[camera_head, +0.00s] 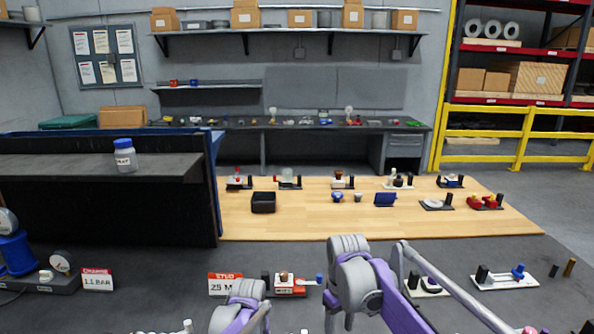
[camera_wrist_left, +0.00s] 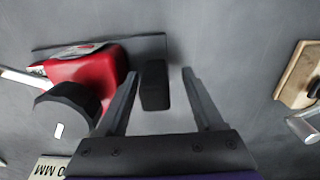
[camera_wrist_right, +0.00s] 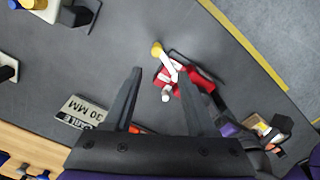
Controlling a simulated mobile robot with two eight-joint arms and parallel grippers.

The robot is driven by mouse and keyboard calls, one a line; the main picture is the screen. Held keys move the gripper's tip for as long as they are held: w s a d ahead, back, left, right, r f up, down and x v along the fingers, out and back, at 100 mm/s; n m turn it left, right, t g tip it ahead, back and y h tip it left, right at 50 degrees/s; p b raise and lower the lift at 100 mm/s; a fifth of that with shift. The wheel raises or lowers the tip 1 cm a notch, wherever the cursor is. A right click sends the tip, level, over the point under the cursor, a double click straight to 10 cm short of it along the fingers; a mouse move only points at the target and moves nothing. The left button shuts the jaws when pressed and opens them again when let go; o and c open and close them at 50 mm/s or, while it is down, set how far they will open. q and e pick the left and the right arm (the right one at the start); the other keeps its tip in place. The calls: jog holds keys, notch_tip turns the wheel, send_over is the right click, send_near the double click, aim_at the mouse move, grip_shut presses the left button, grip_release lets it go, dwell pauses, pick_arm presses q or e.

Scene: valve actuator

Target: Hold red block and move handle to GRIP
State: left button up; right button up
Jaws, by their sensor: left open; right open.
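The red block (camera_wrist_left: 90,78) shows at the left of the left wrist view, on a dark plate, with a black round part in front of it. A white bar (camera_wrist_left: 15,77), perhaps the handle, sticks out on its left. My left gripper (camera_wrist_left: 160,74) is open beside the block. A black upright post (camera_wrist_left: 155,86) shows between its fingers; contact cannot be told. In the right wrist view, a red fixture (camera_wrist_right: 172,80) has a white lever (camera_wrist_right: 166,62) with a yellow knob (camera_wrist_right: 157,48). My right gripper (camera_wrist_right: 160,69) is open and apart from it. No GRIP marking is readable.
A "30 MM" sign (camera_wrist_right: 80,111) lies near the fixture. A wooden-based fixture (camera_wrist_left: 298,75) stands right in the left wrist view. More fixtures (camera_wrist_right: 265,132) stand lower right in the right wrist view. The head view shows a wooden table (camera_head: 300,222) behind.

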pick_arm(q)
notch_tip(320, 180, up, 9)
jog(key=shift+r, duration=0.15)
jog(key=s+a+t, duration=0.3)
jog(key=s, duration=0.9)
jog(key=s+a+t, duration=0.3)
jog(key=s+a, duration=0.1)
jog(key=s, duration=0.8)
jog(key=shift+s+f+m, duration=0.2)
jog(key=shift+f+m, duration=0.05)
jog(key=shift+m, duration=0.05)
pick_arm(e)
jog(key=s+d+f+m+t, duration=0.1)
jog(key=s+d+m+t, duration=0.1)
jog(key=s, duration=0.5)
jog(key=s+d+f+m+t, duration=0.2)
jog(key=s+d, duration=0.1)
jog(key=s, duration=0.4)
jog(key=s+d+f+m+t, duration=0.2)
jog(key=s, duration=0.5)
jog(key=shift+s+d+f, duration=0.25)
jog(key=shift+s, duration=0.1)
